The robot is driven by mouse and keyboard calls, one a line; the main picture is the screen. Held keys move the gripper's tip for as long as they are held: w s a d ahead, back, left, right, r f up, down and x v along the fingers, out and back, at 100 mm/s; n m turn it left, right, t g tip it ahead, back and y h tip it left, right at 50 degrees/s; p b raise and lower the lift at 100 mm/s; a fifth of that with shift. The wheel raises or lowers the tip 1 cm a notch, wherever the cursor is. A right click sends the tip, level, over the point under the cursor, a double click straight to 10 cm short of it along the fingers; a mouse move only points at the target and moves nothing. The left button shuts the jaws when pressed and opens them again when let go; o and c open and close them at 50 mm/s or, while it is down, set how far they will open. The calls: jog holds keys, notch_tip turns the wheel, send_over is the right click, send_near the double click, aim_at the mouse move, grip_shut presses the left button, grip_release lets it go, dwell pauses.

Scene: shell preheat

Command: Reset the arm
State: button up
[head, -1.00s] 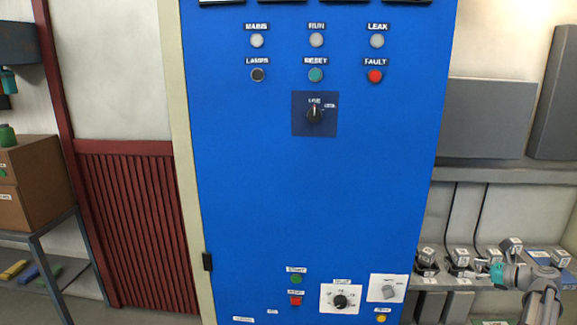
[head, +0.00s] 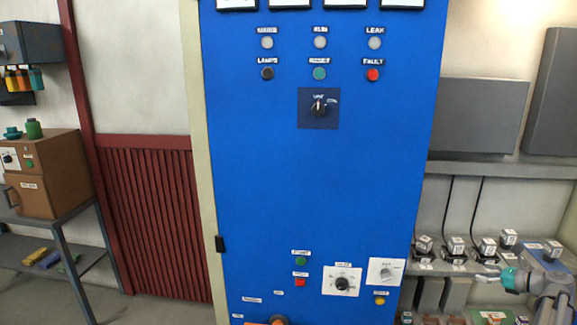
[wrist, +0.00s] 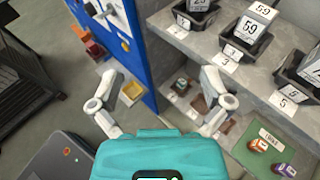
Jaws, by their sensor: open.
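My gripper (head: 488,275) is at the lower right of the head view, right of the blue cabinet and in front of the shelf of small bins. Its teal body and pale fingers show there. In the wrist view my gripper (wrist: 160,76) has its two fingers spread wide, with nothing between them. The grey upper arm link is partly cut off by the picture's right edge in the head view.
The blue cabinet (head: 315,180) carries buttons and knobs. Numbered bins (wrist: 235,42) with boxes stand on the grey shelf, close to my gripper's right. A green mat (wrist: 262,148) lies lower right. A side table (head: 45,222) stands left; floor shows between.

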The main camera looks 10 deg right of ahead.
jog(key=w+a+f+n+g, duration=0.1)
jog(key=a+f+n+g, duration=0.25)
jog(key=a, duration=0.55)
jog(key=w+a+f+n+g+h, duration=0.1)
jog(key=a+f+n+g, duration=0.1)
jog(key=a+n, duration=0.5)
jog(key=w+a+f+n+g, duration=0.1)
jog(key=a+f+n+g, duration=0.15)
jog(key=a, duration=0.95)
jog(key=s+a+f+n+g+h, duration=0.2)
jog(key=s+a+n, duration=0.3)
jog(key=a+n, duration=0.3)
jog(key=s+a+f+n+g+h, duration=0.2)
jog(key=s+a+n+h, duration=0.3)
jog(key=a+n, duration=0.3)
jog(key=s+a+f, duration=0.1)
jog(key=a, duration=0.3)
jog(key=shift+a+n, duration=0.25)
jog(key=shift+n, duration=0.15)
jog(key=c, duration=0.5)
jog(key=shift+d, duration=0.1)
jog(key=shift+c, duration=0.4)
